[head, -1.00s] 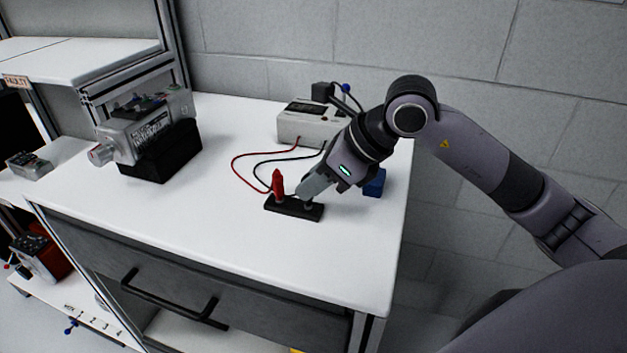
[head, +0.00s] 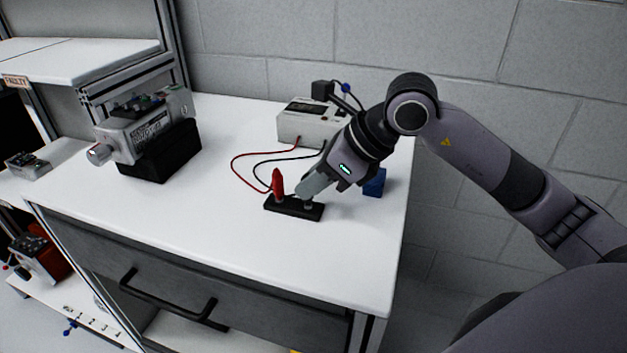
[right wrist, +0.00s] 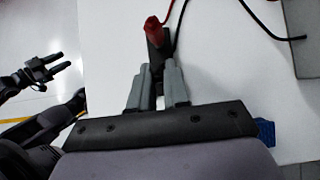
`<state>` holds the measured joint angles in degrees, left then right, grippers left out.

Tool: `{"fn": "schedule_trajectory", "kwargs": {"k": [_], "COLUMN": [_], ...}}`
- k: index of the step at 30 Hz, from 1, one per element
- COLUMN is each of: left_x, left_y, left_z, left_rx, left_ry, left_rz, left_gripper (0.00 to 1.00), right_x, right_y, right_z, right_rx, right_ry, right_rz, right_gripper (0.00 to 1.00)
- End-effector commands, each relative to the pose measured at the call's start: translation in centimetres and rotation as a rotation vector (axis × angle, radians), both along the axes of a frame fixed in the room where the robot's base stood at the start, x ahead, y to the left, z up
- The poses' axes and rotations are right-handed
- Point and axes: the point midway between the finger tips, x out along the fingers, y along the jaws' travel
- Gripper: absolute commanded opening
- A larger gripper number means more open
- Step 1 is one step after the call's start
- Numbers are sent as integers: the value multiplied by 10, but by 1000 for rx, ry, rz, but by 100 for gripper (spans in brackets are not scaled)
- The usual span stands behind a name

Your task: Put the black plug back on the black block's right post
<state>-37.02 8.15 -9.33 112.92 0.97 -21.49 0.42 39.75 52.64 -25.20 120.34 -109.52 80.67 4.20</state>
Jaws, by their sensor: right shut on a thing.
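The black block (head: 293,208) lies on the white tabletop. A red plug (head: 277,184) stands on its left post; it also shows in the right wrist view (right wrist: 153,30). My right gripper (head: 306,193) is at the block's right post (head: 308,204), its fingers angled down from the upper right. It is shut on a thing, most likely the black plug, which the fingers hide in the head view. In the right wrist view, the fingers (right wrist: 159,78) reach toward the block (right wrist: 159,48). I cannot tell whether plug and post touch. My left gripper (right wrist: 62,68) is away from the table, fingers apart.
A white meter box (head: 303,127) with red and black leads stands behind the block. A blue block (head: 375,183) is right of my gripper. A motor on a black stand (head: 160,152) is at left. The table's front is clear.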

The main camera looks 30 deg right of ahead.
Motion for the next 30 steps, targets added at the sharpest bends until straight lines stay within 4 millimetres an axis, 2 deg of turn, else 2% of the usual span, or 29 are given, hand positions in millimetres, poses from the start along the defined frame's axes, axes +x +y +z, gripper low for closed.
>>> {"fn": "schedule_trajectory", "kwargs": {"k": [22,23,25,30], "left_x": [-1,-1,-1,-1], "left_y": [0,0,0,0], "left_z": [-6,-6,-6,-6], "left_rx": [1,1,1,0], "left_ry": [6,6,6,6], "left_rz": [-1,-1,-1,-2], "left_gripper": [46,46,46,46], "right_x": [0,0,0,0], "right_y": [0,0,0,0], "right_z": [-3,-3,-3,-3], "right_rx": [0,0,0,0], "right_ry": [1,1,1,1], "right_rz": [-1,-1,-1,-1], "right_gripper": [0,22,45,46]}}
